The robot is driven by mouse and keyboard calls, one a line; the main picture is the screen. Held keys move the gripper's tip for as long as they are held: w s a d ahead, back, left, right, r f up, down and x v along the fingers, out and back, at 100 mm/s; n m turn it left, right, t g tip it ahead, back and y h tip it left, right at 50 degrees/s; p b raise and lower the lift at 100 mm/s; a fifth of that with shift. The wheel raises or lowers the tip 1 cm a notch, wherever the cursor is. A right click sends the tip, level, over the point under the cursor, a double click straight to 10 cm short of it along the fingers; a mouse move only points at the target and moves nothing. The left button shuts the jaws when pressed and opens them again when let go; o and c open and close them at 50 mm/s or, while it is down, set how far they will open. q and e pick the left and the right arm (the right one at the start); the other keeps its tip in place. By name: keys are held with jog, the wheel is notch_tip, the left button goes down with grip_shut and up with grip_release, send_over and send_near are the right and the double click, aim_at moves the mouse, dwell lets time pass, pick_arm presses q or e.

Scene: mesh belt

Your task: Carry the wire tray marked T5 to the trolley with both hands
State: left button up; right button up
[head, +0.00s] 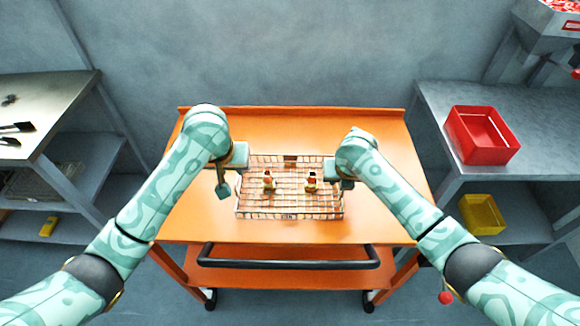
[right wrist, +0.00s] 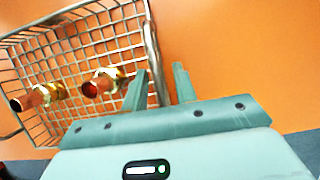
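The wire tray (head: 290,213) rests level on the orange top of the trolley (head: 290,232). Two copper and brass fittings (head: 269,181) (head: 310,182) stand in it. A small brown plate shows at its far side; I cannot read any mark. My left gripper (head: 231,188) is open at the tray's left side, with one finger hanging outside, apart from the wire. My right gripper (right wrist: 160,80) is open at the right side. In the right wrist view, the tray's rim (right wrist: 151,45) passes between its fingers, close to the left finger.
The trolley has a black handle (head: 288,264) in front and free top around the tray. A steel bench (head: 60,85) with tools stands left. A grey bench at right holds a red bin (head: 480,150); a yellow bin (head: 483,215) sits below.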

jog(key=v, duration=1)
pick_arm(q)
jog(key=shift+f, duration=0.1)
